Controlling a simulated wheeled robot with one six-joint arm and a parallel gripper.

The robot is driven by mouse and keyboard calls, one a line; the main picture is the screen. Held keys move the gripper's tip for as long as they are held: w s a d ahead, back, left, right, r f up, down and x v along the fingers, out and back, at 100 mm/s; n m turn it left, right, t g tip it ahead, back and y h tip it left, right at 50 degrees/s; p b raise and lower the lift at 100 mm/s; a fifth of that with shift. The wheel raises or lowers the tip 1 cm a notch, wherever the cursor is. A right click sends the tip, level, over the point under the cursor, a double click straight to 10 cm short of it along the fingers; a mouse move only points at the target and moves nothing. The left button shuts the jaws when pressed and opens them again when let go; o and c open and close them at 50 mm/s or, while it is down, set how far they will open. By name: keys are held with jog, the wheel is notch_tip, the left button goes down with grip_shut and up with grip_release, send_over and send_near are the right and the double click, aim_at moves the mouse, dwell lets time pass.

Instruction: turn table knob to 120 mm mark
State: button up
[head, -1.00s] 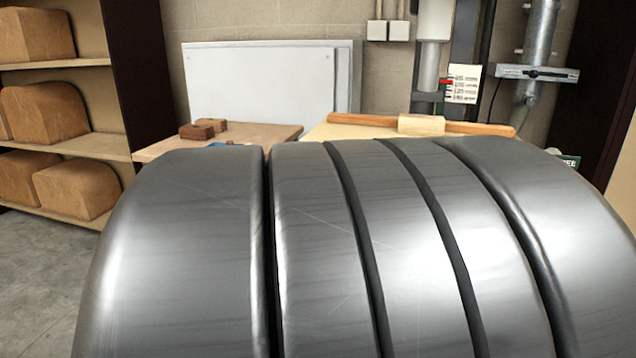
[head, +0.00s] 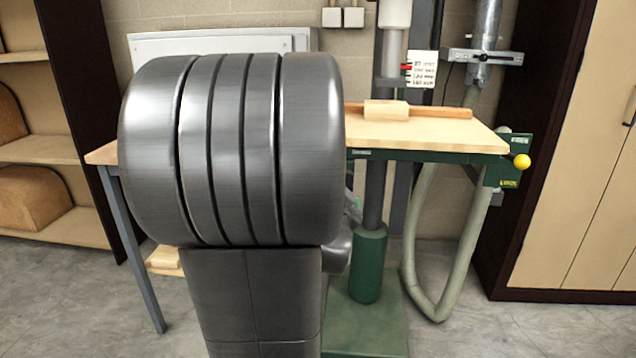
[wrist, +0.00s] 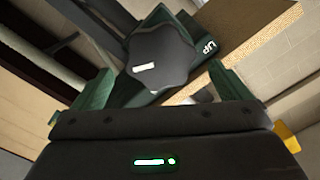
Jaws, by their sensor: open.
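In the wrist view, a dark lobed knob (wrist: 165,55) with a white mark sits on a dark green housing lettered "UP". My gripper (wrist: 161,76) is open, its two green fingers on either side of the knob; I cannot tell whether they touch it. In the head view, the table (head: 455,133) has a pale wooden top and green frame. A white scale card (head: 423,70) stands behind it, with a red pointer (head: 406,67) near its upper part; its figures are too small to read. My arm hides the gripper and dark knob in the head view.
A yellow ball (head: 522,161) is on the green bracket at the table's right end. A wooden block and bar (head: 386,110) lie on the top. A hose (head: 450,265) hangs below, beside the green machine base (head: 365,325). Floor is clear at right.

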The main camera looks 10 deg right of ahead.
jog(key=shift+x, duration=2.15)
jog(key=shift+c, duration=0.3)
jog(key=c, duration=0.9)
jog(key=shift+f+n+b, duration=0.1)
jog(key=shift+n+b, duration=0.4)
jog(key=shift+b, duration=0.3)
jog(key=shift+n, duration=0.4)
jog(key=o, duration=1)
jog(key=shift+c, duration=0.2)
jog(key=p+v, duration=0.2)
jog(key=v, duration=1.2)
